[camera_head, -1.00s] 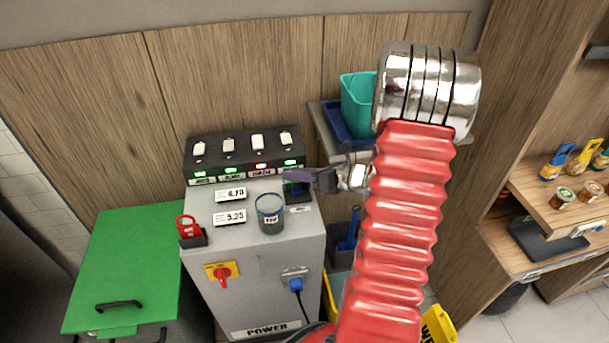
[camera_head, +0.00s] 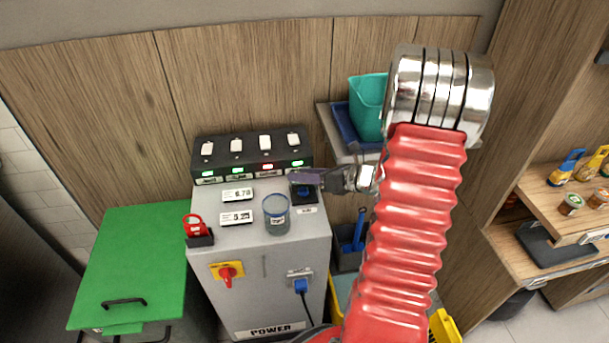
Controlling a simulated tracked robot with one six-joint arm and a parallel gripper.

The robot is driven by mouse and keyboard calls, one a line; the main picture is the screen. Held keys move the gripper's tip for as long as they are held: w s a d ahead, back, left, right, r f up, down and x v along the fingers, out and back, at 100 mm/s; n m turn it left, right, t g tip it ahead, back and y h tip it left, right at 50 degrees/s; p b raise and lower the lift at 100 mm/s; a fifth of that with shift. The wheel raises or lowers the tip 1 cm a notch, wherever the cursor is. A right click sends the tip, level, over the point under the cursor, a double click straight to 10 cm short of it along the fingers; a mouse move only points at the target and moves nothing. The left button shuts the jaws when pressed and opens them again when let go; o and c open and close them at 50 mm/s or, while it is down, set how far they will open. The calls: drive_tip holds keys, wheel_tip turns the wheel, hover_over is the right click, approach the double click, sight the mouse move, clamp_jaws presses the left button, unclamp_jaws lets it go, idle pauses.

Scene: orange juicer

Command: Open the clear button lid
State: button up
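The clear lid (camera_head: 276,214) is a see-through, bluish cylinder-shaped cover on top of the grey control cabinet (camera_head: 256,262). It looks closed over a labelled button, whose text is too small to read for certain. My gripper (camera_head: 293,179) is at the back right of the cabinet top, above and behind the clear lid and apart from it. It points left, in front of the black switch panel. Its fingers are seen edge-on, so I cannot tell whether they are open or shut. A small black box with a blue part (camera_head: 304,192) is partly hidden just below it.
A switch panel (camera_head: 250,158) with several white switches and small lights stands at the cabinet's back. Two displays (camera_head: 237,217) and a red tag in a holder (camera_head: 194,229) are left of the lid. A green bin (camera_head: 135,265) stands left; a shelf with a teal container (camera_head: 368,105) is right.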

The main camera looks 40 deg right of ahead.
drive_tip(key=v, duration=1.3)
drive_tip(key=shift+s, duration=0.35)
drive_tip(key=shift+d+r, duration=0.1)
